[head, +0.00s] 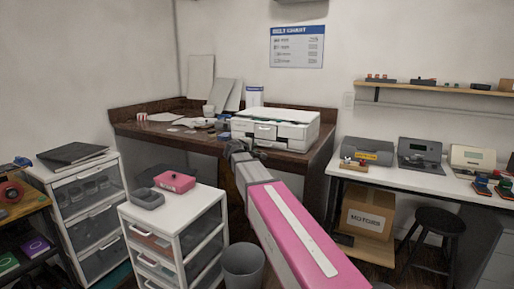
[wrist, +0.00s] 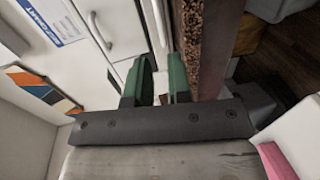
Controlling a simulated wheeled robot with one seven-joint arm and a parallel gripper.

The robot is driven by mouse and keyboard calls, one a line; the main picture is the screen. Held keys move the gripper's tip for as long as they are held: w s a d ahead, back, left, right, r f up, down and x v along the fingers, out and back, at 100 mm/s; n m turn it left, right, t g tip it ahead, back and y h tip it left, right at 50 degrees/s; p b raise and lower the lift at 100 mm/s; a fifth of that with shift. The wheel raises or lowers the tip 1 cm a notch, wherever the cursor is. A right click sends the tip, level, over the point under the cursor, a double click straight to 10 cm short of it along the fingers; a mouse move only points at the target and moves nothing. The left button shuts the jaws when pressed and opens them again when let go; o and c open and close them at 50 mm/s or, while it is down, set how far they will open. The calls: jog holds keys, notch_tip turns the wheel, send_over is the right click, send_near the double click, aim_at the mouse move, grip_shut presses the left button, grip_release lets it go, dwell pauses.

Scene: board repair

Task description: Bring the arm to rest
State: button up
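My gripper (wrist: 161,75) shows in the wrist view as two green fingers on a dark grey bar. A narrow gap is between the fingers, and I see nothing held in it. The fingers point at the white unit with drawers (wrist: 118,25) and the dark speckled desk edge (wrist: 200,40). In the head view my pink and grey arm stretches forward from the bottom right to the front edge of the wooden desk (head: 290,156). The arm's far end is in front of the white drawer unit (head: 275,128), and the fingers are hidden there.
A white drawer cart (head: 182,235) with a pink box (head: 175,181) stands left of my arm. A grey bin (head: 243,268) is close below the arm. A white bench (head: 420,183) with devices and a black stool (head: 440,220) are at the right. Another drawer cart (head: 90,207) is at the left.

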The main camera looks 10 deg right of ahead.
jog(key=shift+s+a+r, duration=0.1)
jog(key=shift+s+a, duration=0.1)
jog(key=shift+s, duration=0.05)
jog(key=s+d+f+m+g+y, duration=0.1)
jog(key=s+d+f+m+g, duration=0.1)
jog(key=s+f, duration=0.35)
jog(key=s+d+f+m+g+y, duration=0.1)
jog(key=s+d+f+g, duration=0.15)
jog(key=f, duration=0.55)
jog(key=s+f+m+g+y, duration=0.7)
jog(key=s+f, duration=1.3)
jog(key=s, duration=0.4)
jog(key=shift+s+a+f+m+g, duration=0.3)
jog(key=shift+s+f+m+g, duration=0.1)
jog(key=shift+g, duration=0.15)
